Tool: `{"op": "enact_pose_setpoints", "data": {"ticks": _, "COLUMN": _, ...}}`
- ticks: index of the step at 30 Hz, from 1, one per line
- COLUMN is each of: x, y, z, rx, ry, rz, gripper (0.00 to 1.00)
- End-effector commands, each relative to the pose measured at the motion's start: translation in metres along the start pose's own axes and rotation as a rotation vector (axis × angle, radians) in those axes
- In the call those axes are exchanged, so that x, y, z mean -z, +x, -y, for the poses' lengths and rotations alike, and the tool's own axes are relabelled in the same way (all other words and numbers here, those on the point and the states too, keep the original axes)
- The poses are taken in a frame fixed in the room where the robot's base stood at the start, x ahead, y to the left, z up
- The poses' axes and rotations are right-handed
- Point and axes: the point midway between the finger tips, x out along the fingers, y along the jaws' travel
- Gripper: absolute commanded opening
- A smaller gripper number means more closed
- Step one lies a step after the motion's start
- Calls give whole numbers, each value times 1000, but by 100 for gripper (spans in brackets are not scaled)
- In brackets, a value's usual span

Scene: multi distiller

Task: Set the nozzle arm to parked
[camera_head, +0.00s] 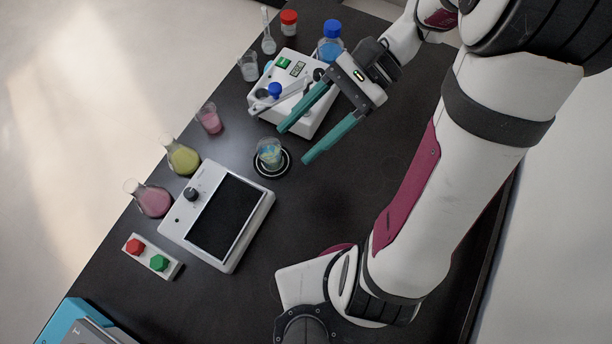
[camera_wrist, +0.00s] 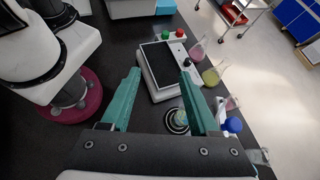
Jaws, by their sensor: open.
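The nozzle arm (camera_head: 292,91) is a pale bar with a blue knob (camera_head: 275,90), set across the top of a white device (camera_head: 318,112) that has a green switch and a small display. The bar points toward the lower left in the head view. My gripper (camera_head: 293,145) hangs over the right side of this device, with its two teal fingers spread and nothing between them. One finger passes close to the bar; I cannot tell if they touch. In the wrist view, the open fingers (camera_wrist: 160,73) show, and a blue knob or cap (camera_wrist: 233,125) lies right of the right finger.
A small beaker (camera_head: 269,152) stands on a round black pad just left of the fingertips. A white hotplate-like device (camera_head: 257,216), a red-and-green button box (camera_head: 167,263), flasks (camera_head: 183,158) and a blue-capped bottle (camera_head: 331,50) stand around. The table's right middle is clear.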

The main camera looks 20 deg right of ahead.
Motion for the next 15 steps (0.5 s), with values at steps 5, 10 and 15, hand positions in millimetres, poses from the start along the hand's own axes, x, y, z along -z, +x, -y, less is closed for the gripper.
{"op": "enact_pose_setpoints", "data": {"ticks": 5, "x": -23, "y": 25, "z": -32, "rx": -177, "ry": -174, "rz": -245, "gripper": 61}}
{"op": "enact_pose_setpoints", "data": {"ticks": 10, "x": -29, "y": 36, "z": -54, "rx": -269, "ry": -307, "rz": -419, "gripper": 61}}
{"op": "enact_pose_setpoints", "data": {"ticks": 15, "x": -29, "y": 38, "z": -62, "rx": -300, "ry": -368, "rz": -494, "gripper": 61}}
